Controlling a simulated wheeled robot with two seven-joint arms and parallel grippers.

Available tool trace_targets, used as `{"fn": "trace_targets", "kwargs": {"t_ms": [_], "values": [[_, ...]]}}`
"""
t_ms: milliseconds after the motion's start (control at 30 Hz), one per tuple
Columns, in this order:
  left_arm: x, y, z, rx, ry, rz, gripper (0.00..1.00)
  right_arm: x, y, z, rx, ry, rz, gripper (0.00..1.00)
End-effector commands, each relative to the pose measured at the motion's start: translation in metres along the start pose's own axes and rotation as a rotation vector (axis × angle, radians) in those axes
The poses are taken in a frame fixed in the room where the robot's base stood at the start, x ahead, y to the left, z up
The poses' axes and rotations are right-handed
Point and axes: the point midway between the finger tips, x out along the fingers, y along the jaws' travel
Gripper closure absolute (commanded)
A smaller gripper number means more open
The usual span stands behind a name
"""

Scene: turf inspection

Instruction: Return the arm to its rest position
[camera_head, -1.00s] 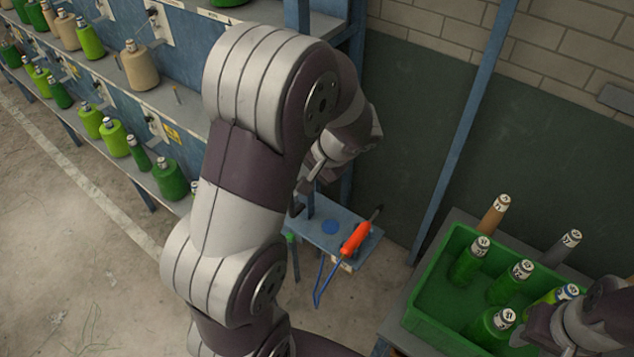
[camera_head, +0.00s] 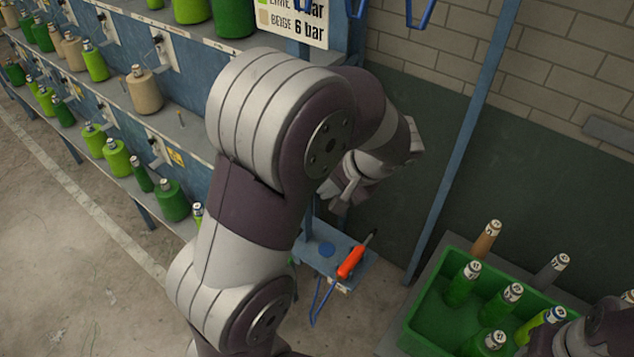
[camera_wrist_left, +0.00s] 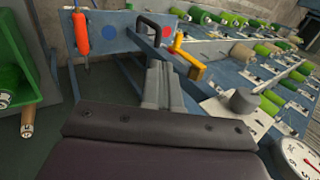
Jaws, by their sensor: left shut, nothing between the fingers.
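My left arm rises through the middle of the head view and bends over at the top. My left gripper (camera_head: 340,194) hangs above and behind the small blue shelf (camera_head: 318,268). Its fingers are shut and hold nothing; they also show in the left wrist view (camera_wrist_left: 163,75). An orange-handled tool (camera_head: 351,262) lies on the shelf, apart from the gripper. It shows at the upper left of the left wrist view (camera_wrist_left: 81,32). My right arm shows only in part at the lower right of the head view; its fingers are not visible.
A green crate (camera_head: 420,318) with several bobbins stands at the lower right. A blue rack with green and beige bobbins (camera_head: 143,90) runs along the left. A blue post (camera_head: 462,150) rises before the wall. A round dial (camera_wrist_left: 300,158) shows in the wrist view.

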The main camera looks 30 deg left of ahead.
Motion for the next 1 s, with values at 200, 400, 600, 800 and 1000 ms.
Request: {"fn": "trace_targets", "kwargs": {"t_ms": [200, 400, 600, 800, 1000], "values": [[-0.009, 0.002, 0.000, 0.000, -0.001, 0.000, 1.00, -0.009, 0.000, -0.001, 0.000, -0.002, 0.000, 0.57], [-0.005, 0.019, -0.002, 0.084, 0.026, 0.071, 1.00, -0.008, 0.000, 0.000, 0.000, -0.002, 0.000, 0.57], [0.068, 0.130, 0.048, 0.128, 0.069, 0.413, 1.00, 0.071, 0.000, 0.009, 0.000, -0.002, 0.000, 0.57], [0.142, 0.197, 0.086, -0.034, 0.100, 0.567, 1.00, 0.161, 0.000, 0.020, 0.000, -0.003, 0.000, 0.57], [0.167, 0.208, 0.094, -0.095, 0.096, 0.576, 1.00, 0.191, 0.001, 0.024, 0.000, -0.002, 0.000, 0.57]]}}
